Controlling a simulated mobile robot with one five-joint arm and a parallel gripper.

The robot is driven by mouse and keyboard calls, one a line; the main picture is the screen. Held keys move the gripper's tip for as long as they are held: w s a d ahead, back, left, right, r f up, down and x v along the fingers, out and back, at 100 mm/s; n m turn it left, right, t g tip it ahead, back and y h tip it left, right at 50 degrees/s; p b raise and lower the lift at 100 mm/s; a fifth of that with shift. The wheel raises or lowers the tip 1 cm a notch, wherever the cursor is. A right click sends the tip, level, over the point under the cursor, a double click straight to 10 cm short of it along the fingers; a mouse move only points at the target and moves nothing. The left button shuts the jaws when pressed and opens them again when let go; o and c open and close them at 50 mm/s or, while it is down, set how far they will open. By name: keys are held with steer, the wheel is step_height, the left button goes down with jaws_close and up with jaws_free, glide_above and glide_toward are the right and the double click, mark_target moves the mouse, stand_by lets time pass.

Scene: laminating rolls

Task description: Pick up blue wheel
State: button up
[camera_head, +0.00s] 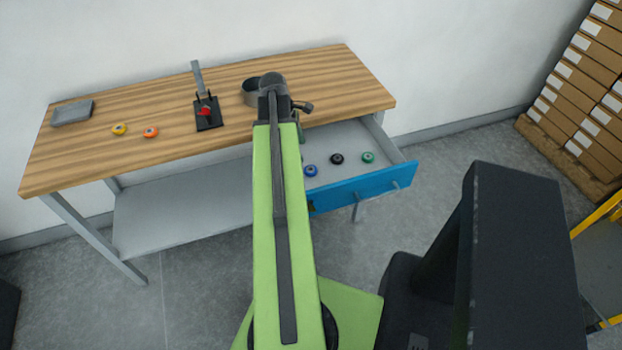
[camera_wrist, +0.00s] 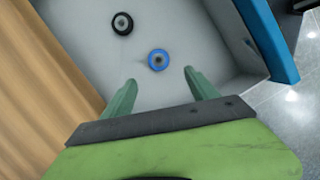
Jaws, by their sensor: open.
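The blue wheel (camera_head: 310,170) lies on the floor of the open drawer (camera_head: 345,135), near its front left. In the wrist view the blue wheel (camera_wrist: 158,60) is just beyond the gap between my fingertips, with nothing touching it. My gripper (camera_wrist: 160,82) is open and empty, its two green fingers pointing into the drawer. In the head view my arm hides most of the gripper. A black wheel (camera_head: 337,159) lies to the right of the blue one, and it also shows in the wrist view (camera_wrist: 122,23).
A green wheel (camera_head: 368,157) lies farther right in the drawer. The wooden tabletop (camera_head: 180,85) borders the drawer and carries a yellow wheel (camera_head: 120,129), an orange wheel (camera_head: 151,132), a black lever device (camera_head: 207,115) and a grey tray (camera_head: 72,112). The blue drawer front (camera_head: 365,188) stands raised.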

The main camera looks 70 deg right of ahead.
mark_target(309, 169)
steer(key=b+x, duration=0.8)
steer(key=x, duration=0.2)
steer(key=shift+s+d+f, duration=0.1)
steer(key=shift+f, duration=0.1)
steer(key=shift+r, duration=0.2)
steer(key=c, duration=1.4)
steer(key=shift+c, duration=0.2)
